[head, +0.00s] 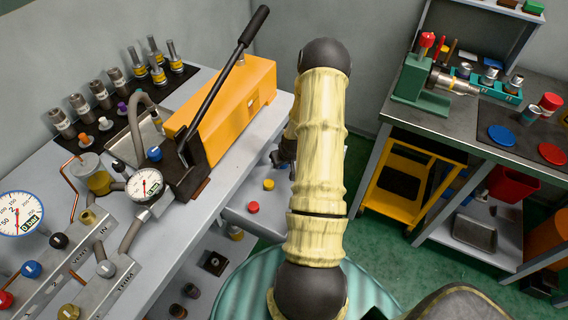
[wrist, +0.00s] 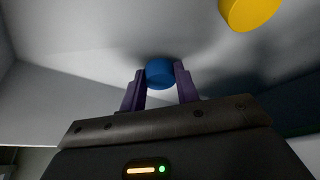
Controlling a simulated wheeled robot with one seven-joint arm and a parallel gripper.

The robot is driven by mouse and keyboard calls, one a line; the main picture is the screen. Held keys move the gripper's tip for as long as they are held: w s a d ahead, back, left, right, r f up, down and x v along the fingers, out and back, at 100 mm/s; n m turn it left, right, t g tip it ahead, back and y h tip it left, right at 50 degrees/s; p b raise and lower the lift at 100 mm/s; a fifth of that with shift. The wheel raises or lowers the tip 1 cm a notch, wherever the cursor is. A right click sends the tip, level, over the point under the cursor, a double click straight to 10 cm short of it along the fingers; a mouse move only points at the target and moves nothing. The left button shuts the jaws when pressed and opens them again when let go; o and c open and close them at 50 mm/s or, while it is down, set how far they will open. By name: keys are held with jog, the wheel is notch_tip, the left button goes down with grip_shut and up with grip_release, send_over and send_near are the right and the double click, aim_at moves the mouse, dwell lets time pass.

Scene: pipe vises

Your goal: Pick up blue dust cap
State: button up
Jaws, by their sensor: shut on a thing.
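The blue dust cap (wrist: 160,71) is a short round blue piece between the two purple fingers of my gripper (wrist: 160,82) in the wrist view. The fingers are closed on its sides. A pale grey surface lies right behind the cap, and I cannot tell whether the cap still touches it. In the head view my arm hides the cap and the fingertips. A yellow cap (wrist: 249,11) is to the right in the wrist view. It also shows on the grey ledge (head: 235,220) in the head view, beside a red cap (head: 252,208).
An orange pump (head: 232,100) with a long black lever (head: 225,82) stands on the bench left of my arm. Gauges, including a small dial (head: 145,184), are at the lower left. A workbench (head: 425,115) with a green vise (head: 420,82) is at right.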

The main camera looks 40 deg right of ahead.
notch_tip(320, 180, up, 18)
jog(key=shift+f, duration=0.2)
dwell(0.6)
